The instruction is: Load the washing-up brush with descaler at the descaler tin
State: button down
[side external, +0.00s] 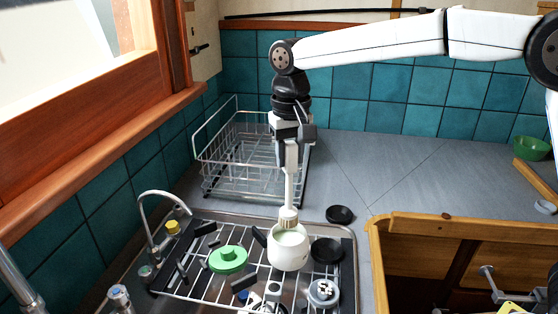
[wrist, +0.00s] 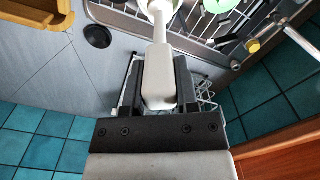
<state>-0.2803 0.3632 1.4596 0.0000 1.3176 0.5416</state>
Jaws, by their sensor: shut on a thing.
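The white washing-up brush (side external: 291,185) hangs upright, head down, from my gripper (side external: 292,143). My gripper is shut on the upper end of its handle. The brush's pale bristled head (side external: 289,217) is at the mouth of a white round tin (side external: 287,257), which holds something pale green and looks like the descaler tin. I cannot tell whether the bristles touch the contents. In the wrist view the handle (wrist: 160,78) sits between the two dark fingers of my gripper (wrist: 159,62); the head is at the top edge and the tin is mostly hidden behind it.
The tin stands on a wire rack over the sink. A green lid-like disc (side external: 228,259), a black disc (side external: 327,250) and small dark pieces lie around it. A tap (side external: 150,215) stands left. A wire dish rack (side external: 240,150) is behind.

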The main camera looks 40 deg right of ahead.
aim_at(290, 175)
jog(key=shift+f, duration=0.9)
jog(key=shift+f, duration=1.65)
jog(key=shift+f, duration=1.35)
